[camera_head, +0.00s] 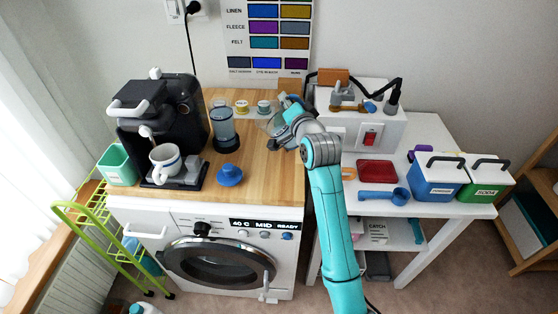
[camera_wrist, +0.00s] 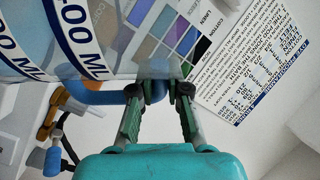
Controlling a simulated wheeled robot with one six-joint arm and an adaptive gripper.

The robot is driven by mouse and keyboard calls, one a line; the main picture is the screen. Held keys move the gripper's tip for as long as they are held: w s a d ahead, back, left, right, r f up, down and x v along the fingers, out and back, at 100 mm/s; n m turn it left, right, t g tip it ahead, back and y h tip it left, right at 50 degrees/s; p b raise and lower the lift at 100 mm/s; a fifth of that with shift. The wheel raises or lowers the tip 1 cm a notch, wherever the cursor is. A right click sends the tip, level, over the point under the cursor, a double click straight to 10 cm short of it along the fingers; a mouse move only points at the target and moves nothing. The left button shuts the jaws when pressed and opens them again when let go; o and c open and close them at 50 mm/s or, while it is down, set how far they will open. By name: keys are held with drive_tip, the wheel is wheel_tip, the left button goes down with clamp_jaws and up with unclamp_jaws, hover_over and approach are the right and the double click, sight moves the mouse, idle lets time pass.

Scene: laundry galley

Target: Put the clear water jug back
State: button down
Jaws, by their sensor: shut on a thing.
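The clear water jug (camera_wrist: 60,30) fills the upper left of the wrist view, with large "400 ML" lettering in blue on its wall. My gripper (camera_wrist: 168,88) is shut on the jug, its fingers close together at a see-through part by a blue band. I cannot tell exactly which part it grips. In the head view my gripper (camera_head: 286,128) is over the right back of the wooden counter, and the jug (camera_head: 274,126) shows faintly beside it, partly hidden by the arm. Whether the jug touches the counter is unclear.
The wooden counter (camera_head: 262,180) holds a black coffee machine (camera_head: 180,115) with a white cup (camera_head: 166,160), a dark clear container (camera_head: 224,130), a blue lidded thing (camera_head: 229,175) and small jars (camera_head: 242,107). A white device (camera_head: 360,130) and red tray (camera_head: 377,171) are at right.

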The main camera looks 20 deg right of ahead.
drive_tip(key=s+m, duration=0.1)
drive_tip(key=m, duration=0.1)
drive_tip(key=s+d+r+m, duration=0.1)
drive_tip(key=m, duration=0.1)
drive_tip(key=s+d+r+m, duration=0.1)
drive_tip(key=m, duration=0.1)
drive_tip(key=shift+s+d+r, duration=0.15)
drive_tip(key=shift+s+r, duration=0.05)
drive_tip(key=shift+s, duration=0.2)
wheel_tip(320, 180, down, 9)
drive_tip(key=s+m, duration=0.1)
drive_tip(key=m, duration=0.1)
drive_tip(key=shift+d+f+t+h, duration=0.15)
drive_tip(key=shift+d+t+h, duration=0.15)
drive_tip(key=shift+s+f, duration=0.1)
drive_tip(key=c, duration=1.2)
unclamp_jaws()
drive_tip(key=shift+o, duration=0.2)
drive_tip(key=s, duration=1.2)
drive_tip(key=shift+a, duration=0.2)
